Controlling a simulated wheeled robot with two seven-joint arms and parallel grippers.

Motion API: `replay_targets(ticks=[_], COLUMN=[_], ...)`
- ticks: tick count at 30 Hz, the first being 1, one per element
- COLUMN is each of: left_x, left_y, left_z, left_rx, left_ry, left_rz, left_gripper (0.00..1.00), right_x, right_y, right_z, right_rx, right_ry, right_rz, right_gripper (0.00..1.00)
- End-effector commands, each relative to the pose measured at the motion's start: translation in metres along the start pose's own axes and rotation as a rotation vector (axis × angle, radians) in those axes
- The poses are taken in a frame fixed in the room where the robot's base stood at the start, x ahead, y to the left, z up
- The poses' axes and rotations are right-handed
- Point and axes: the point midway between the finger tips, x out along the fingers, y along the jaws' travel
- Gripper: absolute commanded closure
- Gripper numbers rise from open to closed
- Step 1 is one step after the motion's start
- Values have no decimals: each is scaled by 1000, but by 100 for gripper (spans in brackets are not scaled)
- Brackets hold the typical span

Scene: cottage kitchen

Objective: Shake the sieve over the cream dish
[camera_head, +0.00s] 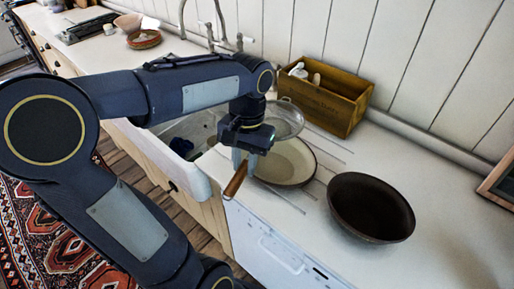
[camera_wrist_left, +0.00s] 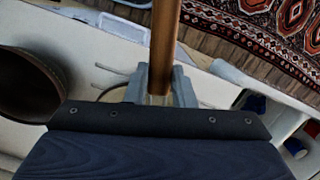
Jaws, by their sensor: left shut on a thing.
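My left gripper (camera_head: 243,160) is shut on the brown wooden handle of the sieve (camera_head: 284,119). The handle sticks out toward the counter's front edge, and the round mesh shows beyond the gripper. In the left wrist view the handle (camera_wrist_left: 163,45) runs up from between the fingers (camera_wrist_left: 160,92); the mesh is hidden there. The cream dish (camera_head: 292,166), shallow with a dark rim, sits on the counter. In the head view the mesh appears at the dish's far edge; its exact height above the dish is unclear. My right gripper is not in view.
A dark brown bowl (camera_head: 371,208) stands to the right of the dish. A wooden crate (camera_head: 326,100) with bottles stands behind, near the wall. The sink (camera_head: 190,132) and tap (camera_head: 222,35) are at the left. Counter on the right is mostly clear.

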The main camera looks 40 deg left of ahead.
Motion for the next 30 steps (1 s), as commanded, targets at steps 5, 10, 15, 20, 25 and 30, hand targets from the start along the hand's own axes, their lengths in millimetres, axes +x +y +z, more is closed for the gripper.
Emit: replay_targets(ticks=[5,10,15,20,25,30], left_x=[7,21,38,52,59,59], left_y=[0,0,0,0,0,0], left_z=[-1,-3,-6,-8,-10,-10], left_rx=[0,0,0,0,0,0], left_ry=[0,0,0,0,1,1], left_rz=[0,0,0,0,0,0], left_gripper=[98,98,98,98,98,98], right_x=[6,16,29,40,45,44], right_y=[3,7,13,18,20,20], right_z=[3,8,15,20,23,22], right_rx=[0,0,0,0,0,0], right_ry=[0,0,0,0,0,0], right_rz=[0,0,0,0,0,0], right_gripper=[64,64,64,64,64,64])
